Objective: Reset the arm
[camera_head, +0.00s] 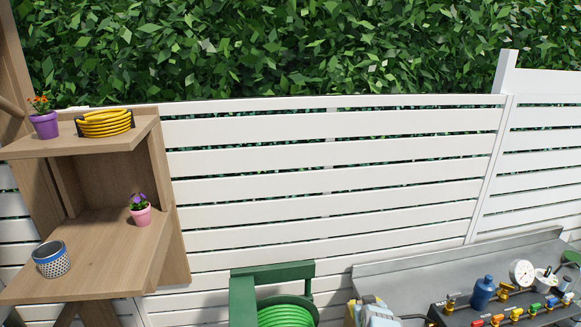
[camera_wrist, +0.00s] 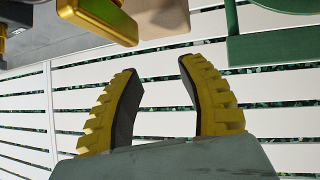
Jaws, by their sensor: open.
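My gripper (camera_wrist: 162,85) shows in the wrist view, its two yellow and black fingers spread apart with nothing between them. The white slatted fence lies behind the fingers.
A green hose reel (camera_head: 240,295) stands centre. A grey bench (camera_head: 390,275) at right bears a blue bottle (camera_head: 482,294) and valves.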

